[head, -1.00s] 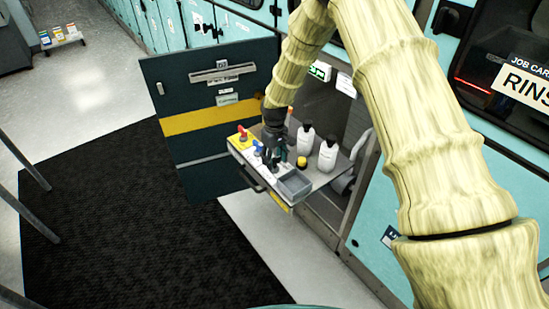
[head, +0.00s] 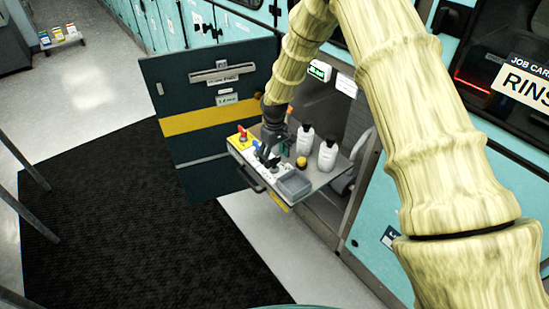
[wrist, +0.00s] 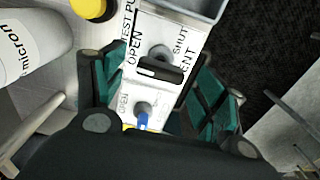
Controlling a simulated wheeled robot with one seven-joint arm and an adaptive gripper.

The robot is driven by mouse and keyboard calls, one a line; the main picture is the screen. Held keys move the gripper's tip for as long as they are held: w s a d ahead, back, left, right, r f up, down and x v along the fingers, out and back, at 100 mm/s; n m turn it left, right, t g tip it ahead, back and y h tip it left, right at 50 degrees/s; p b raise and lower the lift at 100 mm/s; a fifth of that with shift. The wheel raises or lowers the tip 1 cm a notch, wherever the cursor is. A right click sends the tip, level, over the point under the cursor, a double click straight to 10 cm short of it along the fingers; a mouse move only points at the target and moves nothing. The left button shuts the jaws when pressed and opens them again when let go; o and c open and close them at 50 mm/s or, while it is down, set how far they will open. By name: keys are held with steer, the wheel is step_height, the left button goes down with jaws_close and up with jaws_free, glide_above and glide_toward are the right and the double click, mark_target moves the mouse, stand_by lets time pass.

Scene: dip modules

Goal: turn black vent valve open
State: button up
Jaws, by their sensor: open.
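The black vent valve (wrist: 160,68) shows in the wrist view as a black bar handle on a round grey stem, on a white label. OPEN is printed to its left and SHUT to its right; the bar lies roughly crosswise in the picture. My gripper (wrist: 163,88) is open, with one teal-padded finger left of the handle and one right of it. Neither finger visibly grips it. In the head view my gripper (head: 268,157) is over the pull-out tray's valve panel and hides the black valve there.
A blue valve (wrist: 143,118) sits close by on the panel. A red valve (head: 243,133) is at the panel's far end. White bottles (head: 328,154) and a yellow cap (head: 301,162) stand beside it. A grey bin (head: 294,185) is at the near end. The dark door (head: 205,135) hangs open.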

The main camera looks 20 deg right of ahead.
mark_target(275, 159)
step_height(275, 159, up, 11)
stand_by(0.4)
steer(key=shift+s+f, duration=0.1)
stand_by(0.3)
